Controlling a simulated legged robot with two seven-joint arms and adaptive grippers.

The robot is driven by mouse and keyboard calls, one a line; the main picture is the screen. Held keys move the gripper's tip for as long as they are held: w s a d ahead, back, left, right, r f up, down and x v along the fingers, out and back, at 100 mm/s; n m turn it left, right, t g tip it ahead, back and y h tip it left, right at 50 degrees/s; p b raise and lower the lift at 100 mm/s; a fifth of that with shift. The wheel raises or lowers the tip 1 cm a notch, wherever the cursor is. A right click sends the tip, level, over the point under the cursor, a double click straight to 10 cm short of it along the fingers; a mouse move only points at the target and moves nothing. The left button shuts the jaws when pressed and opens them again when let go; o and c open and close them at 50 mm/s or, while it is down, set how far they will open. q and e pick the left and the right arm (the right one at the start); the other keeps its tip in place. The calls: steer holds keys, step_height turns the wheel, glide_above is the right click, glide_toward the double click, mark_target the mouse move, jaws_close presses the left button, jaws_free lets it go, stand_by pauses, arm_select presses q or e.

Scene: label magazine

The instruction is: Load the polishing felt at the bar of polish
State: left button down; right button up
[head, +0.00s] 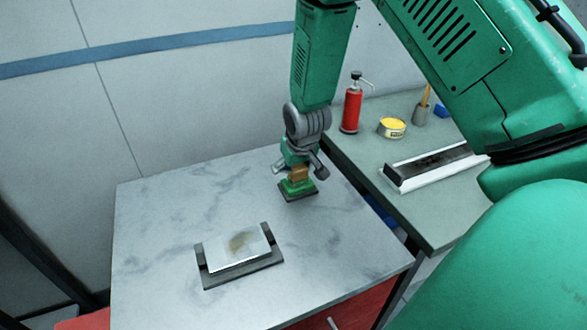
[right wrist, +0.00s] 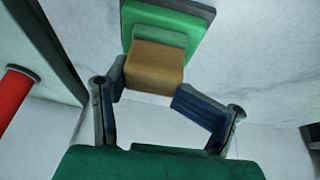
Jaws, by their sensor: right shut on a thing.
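My right gripper (head: 299,165) is shut on the tan handle of the polishing felt (head: 297,188), a green block with a dark underside. The felt is over the back right part of the marbled table; I cannot tell whether it touches the top. In the right wrist view the gripper's fingers (right wrist: 150,88) are at the tan grip (right wrist: 154,68), with the green block (right wrist: 165,30) beyond. A long dark bar, which looks like the bar of polish (head: 441,161), lies in a white tray (head: 440,177) on the side bench, right of the gripper. My left gripper is out of view.
A metal plate (head: 225,255) with a brown stain sits in a dark holder (head: 245,273) on the table (head: 150,230). The bench (head: 365,148) also bears a red bottle (head: 352,108), a yellow tin (head: 392,127) and a grey cup (head: 422,115). A wall stands behind.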

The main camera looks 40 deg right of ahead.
steer(key=shift+s+a+f, duration=0.1)
steer(key=shift+s+f, duration=0.05)
steer(key=shift+s, duration=0.05)
steer(key=shift+w+r+p, duration=0.15)
steer(key=shift+r+p, duration=0.75)
steer(key=shift+p, duration=0.1)
step_height(320, 180, up, 5)
steer(key=p, duration=0.4)
steer(key=shift+r+p, duration=0.2)
steer(key=shift+p, duration=0.1)
steer(key=shift+f, duration=0.1)
